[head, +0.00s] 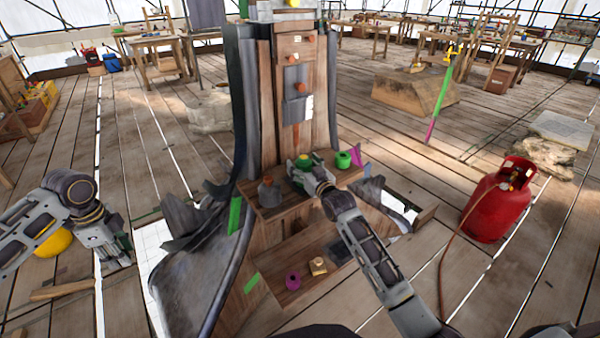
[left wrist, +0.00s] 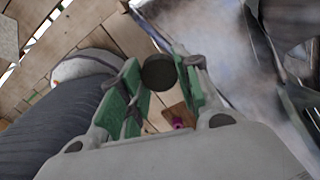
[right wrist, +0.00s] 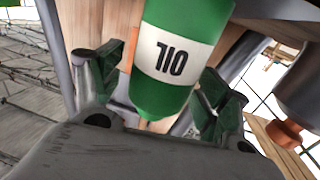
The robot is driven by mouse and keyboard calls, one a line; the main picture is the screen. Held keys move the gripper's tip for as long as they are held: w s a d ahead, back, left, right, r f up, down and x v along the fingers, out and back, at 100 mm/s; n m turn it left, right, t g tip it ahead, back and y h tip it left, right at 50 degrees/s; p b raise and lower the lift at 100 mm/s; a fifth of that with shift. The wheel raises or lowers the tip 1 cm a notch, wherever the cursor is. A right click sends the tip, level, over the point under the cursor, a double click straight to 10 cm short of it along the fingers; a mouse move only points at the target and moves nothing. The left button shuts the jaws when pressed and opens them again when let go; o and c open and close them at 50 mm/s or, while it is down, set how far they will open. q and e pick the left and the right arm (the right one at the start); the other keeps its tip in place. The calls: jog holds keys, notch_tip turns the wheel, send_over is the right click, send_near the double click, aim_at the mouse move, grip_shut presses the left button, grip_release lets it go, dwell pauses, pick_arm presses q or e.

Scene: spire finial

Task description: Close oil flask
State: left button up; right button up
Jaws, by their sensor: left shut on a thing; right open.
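My left gripper (head: 118,252) is low at the left, apart from the spire. It is shut on a dark round cap (left wrist: 159,73), seen between its fingers in the left wrist view.
A grey-brown flask (head: 269,193) stands left of the right gripper, and a bright green roll (head: 343,160) to its right. A purple item (head: 292,281) and a small tan block (head: 318,266) lie on the lower step. A red gas cylinder (head: 497,203) with a hose stands at right.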

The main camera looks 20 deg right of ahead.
jog(key=c, duration=1.2)
jog(key=shift+r, duration=0.15)
